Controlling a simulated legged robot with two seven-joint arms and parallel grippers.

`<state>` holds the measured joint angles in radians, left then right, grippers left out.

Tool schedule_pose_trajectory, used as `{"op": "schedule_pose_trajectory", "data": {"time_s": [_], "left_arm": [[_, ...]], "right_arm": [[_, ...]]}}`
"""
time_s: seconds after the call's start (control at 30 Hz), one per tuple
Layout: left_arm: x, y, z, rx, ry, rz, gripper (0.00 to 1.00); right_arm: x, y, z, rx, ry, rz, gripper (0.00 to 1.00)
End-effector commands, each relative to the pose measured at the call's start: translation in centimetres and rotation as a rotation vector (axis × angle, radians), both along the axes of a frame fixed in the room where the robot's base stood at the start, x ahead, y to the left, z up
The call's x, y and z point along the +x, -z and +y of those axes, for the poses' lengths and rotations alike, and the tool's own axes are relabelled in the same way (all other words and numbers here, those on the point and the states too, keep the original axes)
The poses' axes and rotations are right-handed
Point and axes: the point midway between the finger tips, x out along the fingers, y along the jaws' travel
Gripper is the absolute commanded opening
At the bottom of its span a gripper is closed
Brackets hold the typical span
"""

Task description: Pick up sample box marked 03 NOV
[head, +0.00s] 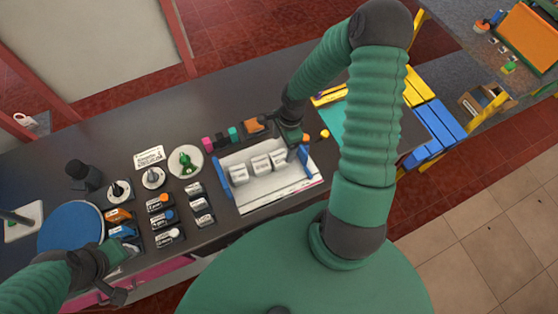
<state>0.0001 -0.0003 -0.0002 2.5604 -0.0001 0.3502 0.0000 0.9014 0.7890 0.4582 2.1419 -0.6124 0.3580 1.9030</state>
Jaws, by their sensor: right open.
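Several small dark boxes with labels stand in columns on the dark table, left of centre. They include an orange-knobbed box (160,203), a blue-knobbed box (162,219), a white-knobbed box (168,238) and white-topped boxes such as this one (201,205). The print is too small for me to tell which is marked 03 NOV. My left gripper (118,268) is low at the table's front edge, near a blue-and-dark box (123,232); its jaws are unclear. My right gripper (295,135) is open at the back right corner of a white tray (260,195), apart from the boxes.
The tray has blue ends and holds three white blocks (261,165). Pink, black, teal and orange items (232,134) stand behind it. A green figure on a white disc (186,161), a dark cylinder (82,176) and a blue round plate (70,228) stand left.

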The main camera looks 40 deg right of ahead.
Motion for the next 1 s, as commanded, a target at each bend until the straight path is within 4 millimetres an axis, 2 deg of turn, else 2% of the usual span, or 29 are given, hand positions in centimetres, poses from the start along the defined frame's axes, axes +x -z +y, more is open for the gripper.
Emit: {"op": "schedule_pose_trajectory", "data": {"time_s": [0.03,0.13,0.37,0.47,0.6,0.83,1.0], "left_arm": [[0.0,0.0,0.0,0.000,0.000,0.000,0.36],[0.0,0.0,0.0,0.000,0.000,0.000,0.36],[0.0,-0.6,0.0,0.000,0.000,0.000,0.36],[0.0,-1.4,0.0,0.000,0.001,-0.001,0.36],[0.0,-1.4,0.0,0.000,0.001,0.000,0.36],[0.0,-1.3,0.0,0.000,0.000,0.000,0.36],[0.0,-1.3,0.0,0.000,0.000,0.000,0.36]], "right_arm": [[0.0,1.5,0.2,0.004,-0.002,0.004,0.77],[0.1,3.6,0.3,0.003,-0.001,0.003,0.77],[0.1,6.1,0.7,0.002,-0.003,0.001,0.77],[0.2,7.8,1.2,0.003,-0.005,0.003,0.77],[0.4,9.9,1.5,0.000,-0.004,0.000,0.77],[0.5,10.2,1.4,-0.002,-0.002,-0.002,0.77],[0.4,10.3,1.3,0.000,-0.002,-0.002,0.55]]}}
